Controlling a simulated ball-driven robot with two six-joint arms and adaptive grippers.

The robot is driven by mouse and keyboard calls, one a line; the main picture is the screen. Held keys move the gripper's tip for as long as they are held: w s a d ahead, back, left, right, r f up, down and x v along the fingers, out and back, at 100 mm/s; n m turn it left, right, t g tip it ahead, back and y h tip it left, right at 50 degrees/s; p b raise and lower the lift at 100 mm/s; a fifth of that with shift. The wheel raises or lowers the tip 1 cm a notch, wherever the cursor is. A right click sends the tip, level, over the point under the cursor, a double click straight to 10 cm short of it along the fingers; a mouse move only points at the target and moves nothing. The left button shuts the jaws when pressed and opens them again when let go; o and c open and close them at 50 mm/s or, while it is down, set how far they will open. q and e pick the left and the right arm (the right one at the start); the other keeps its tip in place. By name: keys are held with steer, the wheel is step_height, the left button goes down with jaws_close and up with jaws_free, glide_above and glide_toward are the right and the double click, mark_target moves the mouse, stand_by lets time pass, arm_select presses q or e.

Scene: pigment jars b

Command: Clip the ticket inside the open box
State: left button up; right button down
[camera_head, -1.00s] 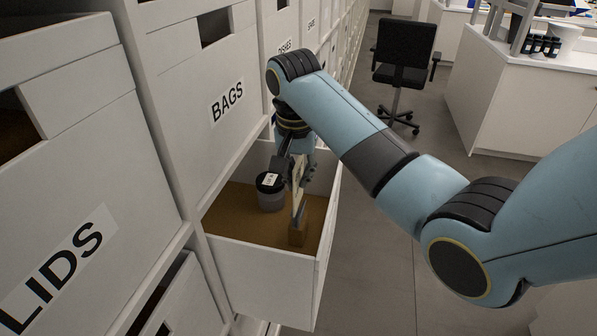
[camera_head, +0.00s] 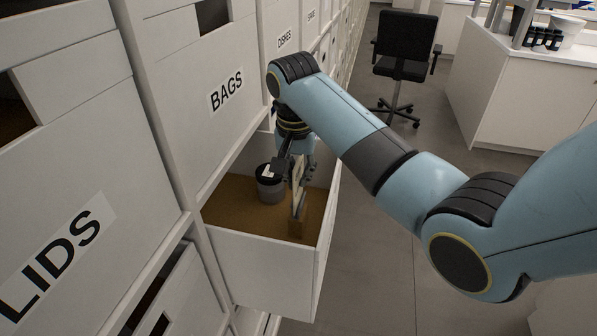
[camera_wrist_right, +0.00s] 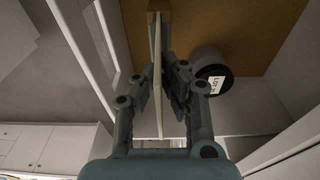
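The open box (camera_head: 262,262) is a pulled-out white drawer with a brown floor. My right gripper (camera_head: 298,176) reaches down into it from above. It is shut on the ticket (camera_head: 298,197), a thin pale card held upright; in the right wrist view the ticket (camera_wrist_right: 158,95) stands edge-on between the fingers (camera_wrist_right: 159,72). The ticket's lower end meets a small wooden block (camera_head: 297,228) near the box's front right; the block (camera_wrist_right: 159,5) shows at the wrist view's top edge. I cannot tell whether the ticket sits in the block. My left gripper is not in view.
A dark-lidded grey jar (camera_head: 270,186) with a white label stands in the box, left of the ticket, close to my right gripper. Closed boxes marked BAGS (camera_head: 205,105) and LIDS (camera_head: 75,200) are at left. A black chair (camera_head: 403,50) stands beyond on open floor.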

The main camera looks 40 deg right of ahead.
mark_target(299, 158)
steer(key=shift+f, duration=0.9)
steer(key=c, duration=1.4)
jaws_free()
step_height(299, 158, up, 2)
steer(key=shift+r+p, duration=0.1)
steer(key=shift+p, duration=0.6)
steer(key=shift+r, duration=1.95)
